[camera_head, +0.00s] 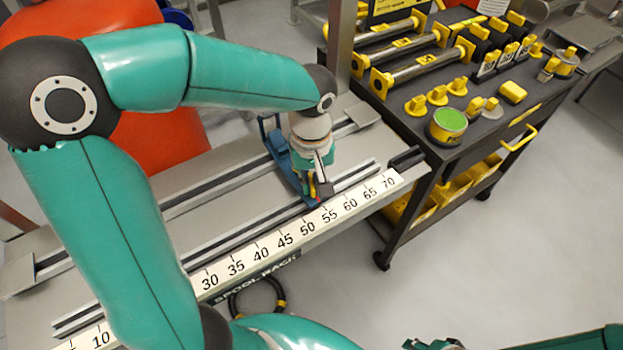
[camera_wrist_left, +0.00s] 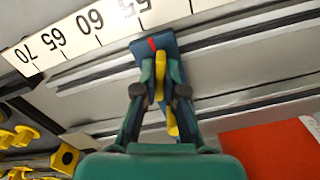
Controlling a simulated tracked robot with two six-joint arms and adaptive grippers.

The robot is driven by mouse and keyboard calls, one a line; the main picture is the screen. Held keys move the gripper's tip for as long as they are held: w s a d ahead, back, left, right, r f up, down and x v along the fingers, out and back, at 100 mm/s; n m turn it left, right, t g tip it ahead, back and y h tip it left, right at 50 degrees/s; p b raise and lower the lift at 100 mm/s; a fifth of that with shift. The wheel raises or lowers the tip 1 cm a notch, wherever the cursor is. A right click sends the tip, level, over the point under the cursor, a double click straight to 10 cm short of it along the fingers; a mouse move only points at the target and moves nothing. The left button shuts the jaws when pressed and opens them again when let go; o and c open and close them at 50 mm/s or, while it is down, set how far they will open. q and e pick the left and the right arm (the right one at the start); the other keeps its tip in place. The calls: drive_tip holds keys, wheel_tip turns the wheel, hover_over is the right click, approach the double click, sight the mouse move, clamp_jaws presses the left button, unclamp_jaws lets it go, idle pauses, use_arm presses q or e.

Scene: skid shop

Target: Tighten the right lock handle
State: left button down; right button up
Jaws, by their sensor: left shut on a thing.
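The blue carriage (camera_head: 278,143) sits across the rails of the spool rack, its red pointer at the scale between 50 and 55. It also shows in the left wrist view (camera_wrist_left: 140,47). The yellow lock handle (camera_wrist_left: 160,76) stands on the carriage. My left gripper (camera_head: 320,186) is over the carriage, pointing down. In the left wrist view my left gripper (camera_wrist_left: 158,90) is shut on the yellow handle, one finger on each side. The handle's base is partly hidden by the fingers. Teal and dark parts of my right arm show at the bottom edge, too cropped to read its jaws.
The spool rack's scale strip (camera_head: 285,240) runs along its front edge. A dark cart (camera_head: 420,150) with yellow parts and a green-topped tin (camera_head: 451,120) stands at the right. An orange rounded object (camera_head: 160,150) lies behind my left arm.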

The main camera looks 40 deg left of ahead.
use_arm(q)
drive_tip(key=shift+f+n+b, duration=0.1)
drive_tip(key=shift+n+b, duration=0.3)
drive_tip(key=shift+n, duration=1.4)
drive_tip(key=shift+b, duration=0.35)
drive_tip(key=c, duration=1.3)
unclamp_jaws()
drive_tip(key=shift+n, duration=0.3)
drive_tip(key=shift+o, duration=0.2)
